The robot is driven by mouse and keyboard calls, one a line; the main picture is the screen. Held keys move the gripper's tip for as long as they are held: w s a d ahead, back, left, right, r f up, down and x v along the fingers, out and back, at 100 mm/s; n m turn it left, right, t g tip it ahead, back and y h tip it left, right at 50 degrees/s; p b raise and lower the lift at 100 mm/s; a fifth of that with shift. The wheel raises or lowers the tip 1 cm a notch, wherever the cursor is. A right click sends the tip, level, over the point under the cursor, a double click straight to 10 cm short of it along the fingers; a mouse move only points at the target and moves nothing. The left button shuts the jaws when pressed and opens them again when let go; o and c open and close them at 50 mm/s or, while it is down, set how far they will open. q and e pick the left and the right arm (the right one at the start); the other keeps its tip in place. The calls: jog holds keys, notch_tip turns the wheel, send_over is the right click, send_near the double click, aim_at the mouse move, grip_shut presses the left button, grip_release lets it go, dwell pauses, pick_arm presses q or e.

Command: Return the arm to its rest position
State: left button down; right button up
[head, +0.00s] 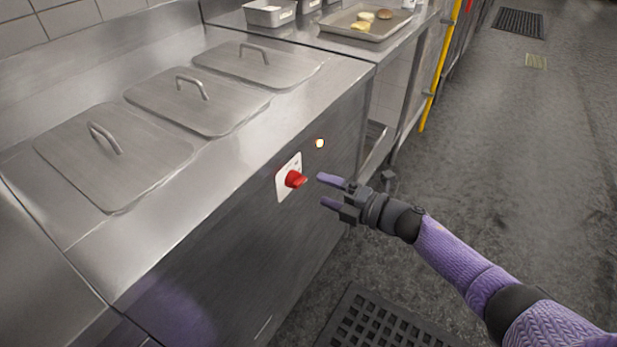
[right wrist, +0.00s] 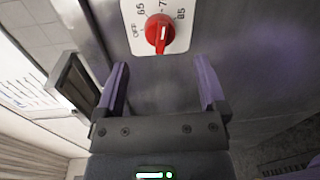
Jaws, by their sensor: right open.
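My right gripper (head: 324,191) is open and empty, with its two purple fingers pointing at the front panel of the steel counter. A red knob (head: 296,179) on a white dial plate (head: 281,190) sits just left of the fingertips, apart from them. In the right wrist view the red knob (right wrist: 160,33) lies ahead of and between the open fingers (right wrist: 163,85). The plate there shows OFF and numbers. A small yellowish light (head: 320,143) shows on the panel above and right of the knob. My left gripper is not in view.
The steel counter (head: 240,135) has three lidded wells on top. A tray (head: 340,22) with several bread-like pieces stands at the back. A yellow pipe (head: 440,68) runs upright behind the counter's end. The floor (head: 520,160) to the right is free, with dark grates (head: 385,325) in it.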

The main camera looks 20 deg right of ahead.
jog(key=shift+v, duration=1.9)
jog(key=shift+f+p, duration=0.15)
jog(key=shift+p, duration=0.15)
